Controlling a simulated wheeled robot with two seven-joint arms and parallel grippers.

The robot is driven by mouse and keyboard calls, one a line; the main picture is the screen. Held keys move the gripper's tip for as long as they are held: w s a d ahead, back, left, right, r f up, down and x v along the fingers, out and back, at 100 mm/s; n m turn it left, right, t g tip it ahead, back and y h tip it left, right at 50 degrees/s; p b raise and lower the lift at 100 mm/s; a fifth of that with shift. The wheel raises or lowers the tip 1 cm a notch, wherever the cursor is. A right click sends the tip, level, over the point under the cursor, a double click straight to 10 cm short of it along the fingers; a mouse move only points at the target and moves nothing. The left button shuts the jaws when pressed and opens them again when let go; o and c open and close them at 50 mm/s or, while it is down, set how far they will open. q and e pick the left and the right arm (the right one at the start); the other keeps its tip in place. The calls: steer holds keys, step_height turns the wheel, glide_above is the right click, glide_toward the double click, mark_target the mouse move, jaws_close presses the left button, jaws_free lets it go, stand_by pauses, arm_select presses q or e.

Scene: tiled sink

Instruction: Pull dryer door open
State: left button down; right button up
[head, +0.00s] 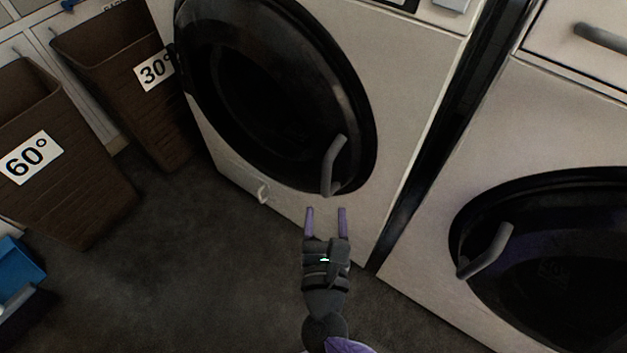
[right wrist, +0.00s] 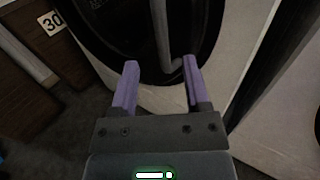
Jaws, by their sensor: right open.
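The dryer door (head: 265,95) is a round black door on the front of a white machine, and it looks shut. Its grey bar handle (head: 332,165) stands at the door's lower right. My right gripper (head: 325,212) is open and empty, with its purple fingers pointing up toward the handle, just below it in the picture. In the right wrist view the handle (right wrist: 158,45) shows beyond and between the two open fingers (right wrist: 158,80), and nothing is gripped. A second machine with a black round door (head: 560,265) and a grey handle (head: 485,251) stands at the right. My left gripper is not in view.
Two brown baskets stand at the left, labelled 60° (head: 75,200) and 30° (head: 165,115). A blue object (head: 18,268) lies at the lower left edge. A dark narrow gap (head: 435,140) separates the machines. The dark floor (head: 190,270) before the left machine is clear.

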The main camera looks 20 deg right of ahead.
mark_target(326, 177)
steer(key=b+x, duration=0.2)
steer(key=x, duration=0.7)
steer(key=shift+w+d, duration=0.15)
steer(key=shift+w, duration=0.05)
steer(key=shift+r, duration=0.1)
steer(key=shift+c, duration=0.2)
jaws_close()
stand_by(0.6)
